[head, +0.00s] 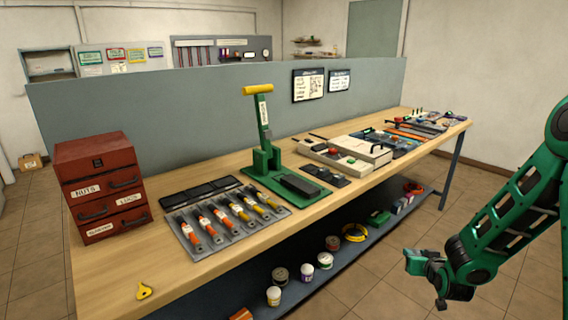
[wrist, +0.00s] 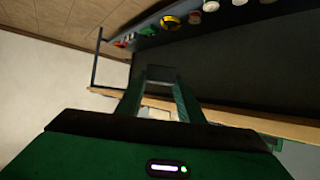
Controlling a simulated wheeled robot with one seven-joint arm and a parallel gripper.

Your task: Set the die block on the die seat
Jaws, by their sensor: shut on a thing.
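My gripper (head: 418,263) hangs in front of the bench at the right of the head view, over the floor and apart from the bench. In the wrist view its two green fingers (wrist: 160,85) are shut on a small dark grey block (wrist: 161,73), which looks like the die block. The block is hard to make out in the head view. A green hand press (head: 262,160) with a yellow-topped lever stands on the bench. A dark rectangular pad (head: 300,186) lies on its base; I cannot tell whether this is the die seat.
The wooden bench (head: 120,262) carries red drawers (head: 100,185), a grey tray of orange- and yellow-handled tools (head: 225,218) and a pale case (head: 345,152). A yellow tag (head: 145,291) lies near the front. The lower shelf (head: 315,273) holds cans. The floor at the right is clear.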

